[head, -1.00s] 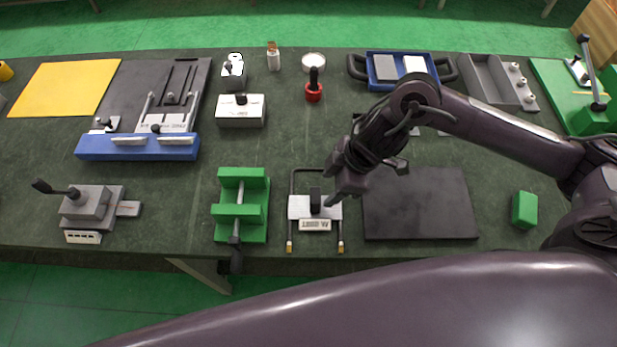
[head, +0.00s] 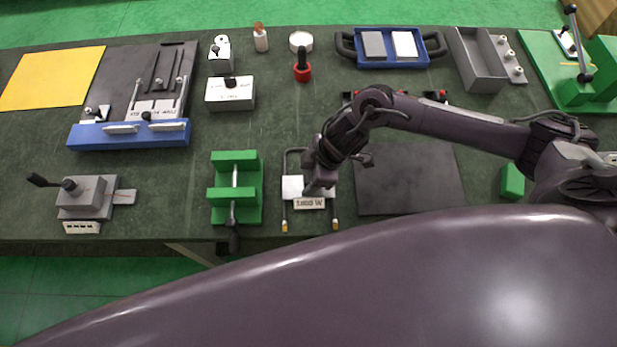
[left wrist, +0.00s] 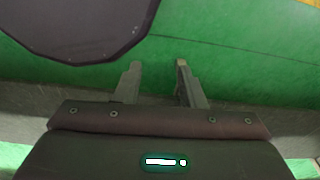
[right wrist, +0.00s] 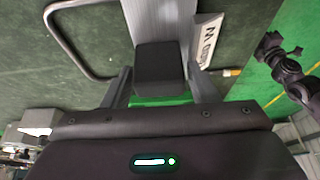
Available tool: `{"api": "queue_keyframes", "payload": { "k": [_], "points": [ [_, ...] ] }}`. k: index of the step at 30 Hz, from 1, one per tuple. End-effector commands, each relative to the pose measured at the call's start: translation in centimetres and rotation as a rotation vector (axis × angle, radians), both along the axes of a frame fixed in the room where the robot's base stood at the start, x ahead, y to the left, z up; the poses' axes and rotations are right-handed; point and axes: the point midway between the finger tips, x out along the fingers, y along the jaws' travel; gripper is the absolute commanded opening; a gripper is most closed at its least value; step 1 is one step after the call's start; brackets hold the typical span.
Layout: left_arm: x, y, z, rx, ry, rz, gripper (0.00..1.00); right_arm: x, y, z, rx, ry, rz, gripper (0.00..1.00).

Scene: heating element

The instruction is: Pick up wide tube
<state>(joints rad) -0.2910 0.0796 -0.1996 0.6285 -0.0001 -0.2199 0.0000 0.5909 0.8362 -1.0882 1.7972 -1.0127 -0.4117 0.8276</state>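The wide tube (head: 285,190) is a thin dark U-shaped tube with brass-coloured ends. It lies at the front middle of the table under a silver plate with a white label (head: 309,204). Its curved end shows in the right wrist view (right wrist: 62,45). A black block (right wrist: 160,68) stands on the plate. My right gripper (right wrist: 160,78) is open, with one finger on each side of this block and slight gaps visible. In the head view my right gripper (head: 318,190) hides the block and part of the tube. My left gripper (left wrist: 158,72) is open and empty.
A green clamp fixture (head: 222,194) stands close to the left of the tube. A flat black plate (head: 410,180) lies to its right, with a green block (head: 512,181) beyond. A white box (head: 230,94) and a red-based tool (head: 302,72) are farther back.

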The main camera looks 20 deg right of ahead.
Motion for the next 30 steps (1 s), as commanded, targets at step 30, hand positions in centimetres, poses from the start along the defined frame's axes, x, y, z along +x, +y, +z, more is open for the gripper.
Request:
{"api": "queue_keyframes", "payload": {
  "k": [30],
  "points": [
    [-1.3,0.1,-0.5,0.002,0.019,-0.001,0.36,0.2,0.1,5.7,0.005,-0.009,0.003,0.08]
  ]
}}
